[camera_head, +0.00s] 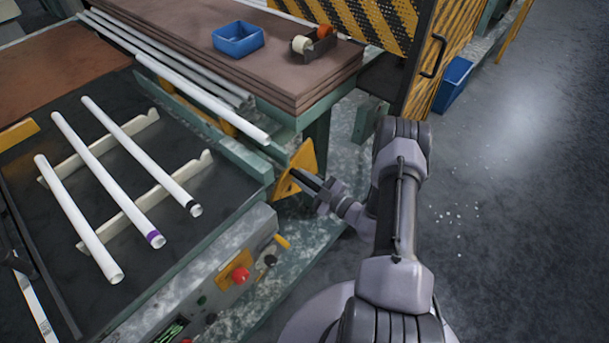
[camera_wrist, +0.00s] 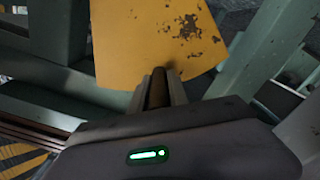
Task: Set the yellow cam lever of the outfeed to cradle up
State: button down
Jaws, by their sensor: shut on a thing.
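The yellow cam lever (camera_head: 301,160) is a worn, chipped yellow plate at the outfeed corner of the green bench, left of my arm. It fills the top middle of the wrist view (camera_wrist: 150,45). My gripper (camera_head: 297,175) reaches it from the right. In the wrist view, the jaws (camera_wrist: 158,90) are shut on a dark brownish bar in front of the plate, seemingly the lever's grip. The fingers hide part of the plate and most of the bar. I cannot tell the lever's set position from these views.
Several white glass tubes (camera_head: 120,172) lie on cream racks and along the bench. A control panel with a red button (camera_head: 239,275) and small yellow handle (camera_head: 283,241) is below. A blue bin (camera_head: 238,39) and tape dispenser (camera_head: 314,42) sit behind.

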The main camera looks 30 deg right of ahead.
jog(key=shift+s+a+f, duration=0.2)
jog(key=shift+a+f, duration=0.3)
jog(key=c, duration=1.3)
grip_release()
jog(key=shift+o, duration=0.2)
jog(key=p+v, duration=0.3)
jog(key=v, duration=1.4)
jog(key=shift+s+p, duration=0.2)
jog(key=shift+p, duration=0.1)
jog(key=shift+r, duration=0.15)
